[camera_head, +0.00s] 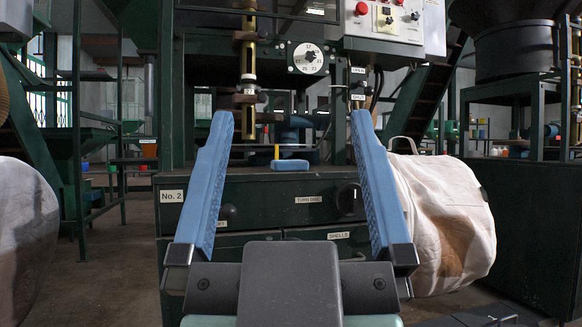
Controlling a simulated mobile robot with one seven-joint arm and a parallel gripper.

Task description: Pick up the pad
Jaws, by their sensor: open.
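A small blue pad (290,165) lies flat on the front ledge of the dark green machine, near the middle of the view. I take it to be the pad of the task. My gripper (291,114) is in the foreground with its two long blue fingers wide apart and nothing between them. In the picture the pad shows between the fingers, beyond the gripper's base. No finger overlaps it, and its whole near side is visible. How far the fingertips are from it in depth I cannot tell.
A small upright yellow piece (276,152) stands just behind the pad. A brass column (249,70) and a round dial (308,58) are behind the ledge. Drawers with a dark knob (348,199) lie below.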

